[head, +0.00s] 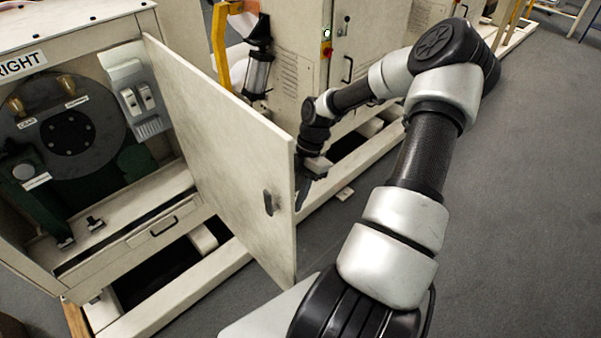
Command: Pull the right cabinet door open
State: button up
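The right cabinet door (222,150) is a pale panel standing wide open, swung out from the cabinet (75,15) labelled "RIGHT". A small dark handle (268,203) sits near the door's free edge, on the face turned to the camera. My gripper (303,200) is just to the right of the door's free edge, by its far side. Its fingers look dark and point down. The door and the steep view hide part of it, so I cannot tell whether it touches the door or how far its fingers are apart.
Inside the cabinet are a dark round disc (62,140), a grey switch box (138,95) and a drawer front with a handle (165,227). Another pale cabinet (290,60) with a green light stands behind. Grey floor (520,220) is clear at right.

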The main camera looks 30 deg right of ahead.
jog(key=v, duration=0.8)
jog(key=shift+d+r, duration=0.2)
jog(key=shift+r, duration=0.2)
